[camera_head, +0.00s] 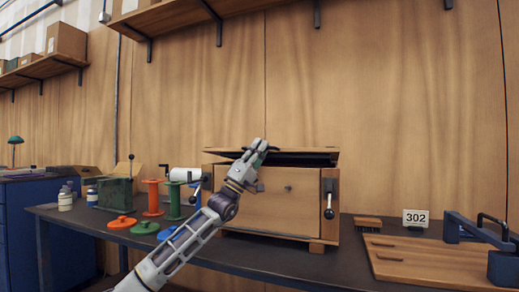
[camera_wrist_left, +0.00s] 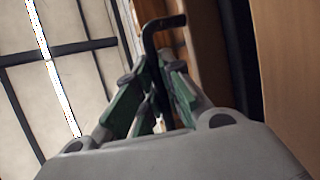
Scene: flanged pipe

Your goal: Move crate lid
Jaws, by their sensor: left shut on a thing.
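The wooden crate (camera_head: 275,205) stands on the dark workbench in the middle of the head view. Its wooden lid (camera_head: 322,151) lies across the top, with a dark gap below its front edge. My left gripper (camera_head: 258,147) reaches up over the lid's front edge, near the middle. In the left wrist view, my left gripper (camera_wrist_left: 158,98) has its green-padded fingers closed around a dark bent bar (camera_wrist_left: 165,22), which looks like the lid's handle. The grip itself is partly hidden in the head view. My right gripper is in neither view.
A black-handled lever (camera_head: 329,205) is on the crate's right front. Orange and green spools (camera_head: 153,198) and flat discs (camera_head: 122,222) stand left. A brush (camera_head: 368,222), a 302 sign (camera_head: 415,218) and a wooden board (camera_head: 430,262) are right. A shelf (camera_head: 180,18) hangs above.

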